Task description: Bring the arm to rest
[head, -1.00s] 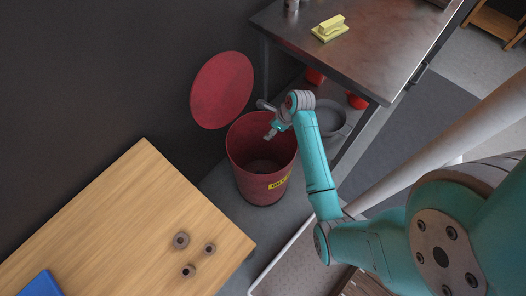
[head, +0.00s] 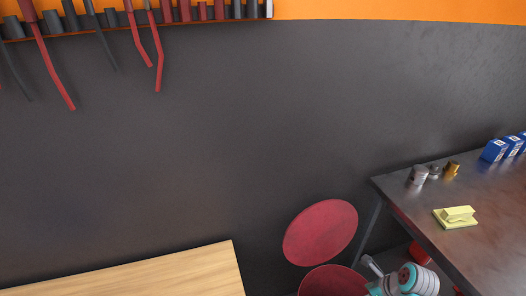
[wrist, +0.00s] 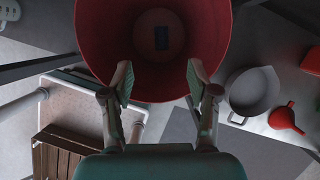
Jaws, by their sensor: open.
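My gripper (wrist: 158,88) is open in the wrist view, its two fingers apart with nothing between them. It is over the near rim of a red bin (wrist: 225,45), looking down into it. A small dark rectangular thing (wrist: 161,38) lies on the bin's floor. In the head view the wrist part of my arm shows at the bottom edge, beside the red bin (head: 330,283), whose round lid (head: 320,232) stands open against the dark wall. The fingertips are not clear in the head view.
A metal bench (head: 445,215) at right holds a yellow block on a pad (head: 457,217), small metal parts and blue boxes (head: 496,150). A wooden table (head: 150,277) is at lower left. Tools hang on the wall above. A grey pan (wrist: 253,90) and red funnel (wrist: 285,117) show beside the bin.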

